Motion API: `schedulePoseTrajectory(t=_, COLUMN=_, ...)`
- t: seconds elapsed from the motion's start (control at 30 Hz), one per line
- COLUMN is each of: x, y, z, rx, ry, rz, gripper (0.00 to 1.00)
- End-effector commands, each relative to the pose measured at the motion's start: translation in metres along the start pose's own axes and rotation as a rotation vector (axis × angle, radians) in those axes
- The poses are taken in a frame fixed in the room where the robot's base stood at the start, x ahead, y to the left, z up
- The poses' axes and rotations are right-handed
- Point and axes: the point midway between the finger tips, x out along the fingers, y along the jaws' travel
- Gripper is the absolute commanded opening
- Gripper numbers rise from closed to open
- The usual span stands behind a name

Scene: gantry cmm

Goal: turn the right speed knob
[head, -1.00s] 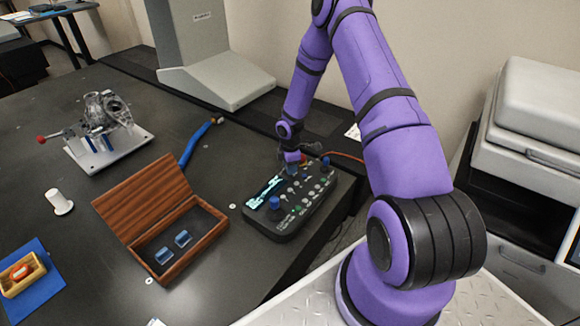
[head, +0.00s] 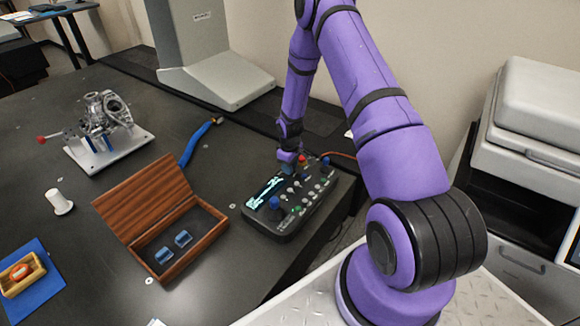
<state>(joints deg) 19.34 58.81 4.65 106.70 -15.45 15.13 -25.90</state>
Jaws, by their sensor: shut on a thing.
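The dark control box (head: 283,226) lies at the right edge of the table, with a lit screen, a blue joystick (head: 274,203), a second blue joystick (head: 325,161), a red button (head: 302,159) and several small knobs and buttons. My gripper (head: 292,168) points down at the far part of the box, beyond the screen. It is shut on a small knob there, which looks to be the right speed knob. The fingers hide most of that knob, and its angle cannot be read.
An open wooden case (head: 213,240) with two glassy blue blocks stands left of the box. A blue-handled tool (head: 193,147) lies behind it. A metal part on a plate (head: 108,150), a white spool (head: 60,204) and a grey machine column (head: 195,40) stand farther off.

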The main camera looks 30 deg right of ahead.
Motion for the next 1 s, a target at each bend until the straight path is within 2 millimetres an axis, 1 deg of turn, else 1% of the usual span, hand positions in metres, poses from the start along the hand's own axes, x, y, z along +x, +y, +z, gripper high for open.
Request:
schedulePoseTrajectory(t=0.3, x=-0.0005, y=0.0004, z=-0.0011, rx=0.299, ry=0.002, rz=0.002, gripper=0.06)
schedulePoseTrajectory(t=0.6, x=-0.0005, y=0.0006, z=-0.001, rx=0.563, ry=0.003, rz=0.002, gripper=0.06)
schedulePoseTrajectory(t=0.8, x=-0.0005, y=0.0006, z=-0.0011, rx=0.696, ry=0.003, rz=0.001, gripper=0.06)
schedulePoseTrajectory(t=1.0, x=-0.0005, y=0.001, z=-0.0008, rx=0.784, ry=0.003, rz=0.001, gripper=0.06)
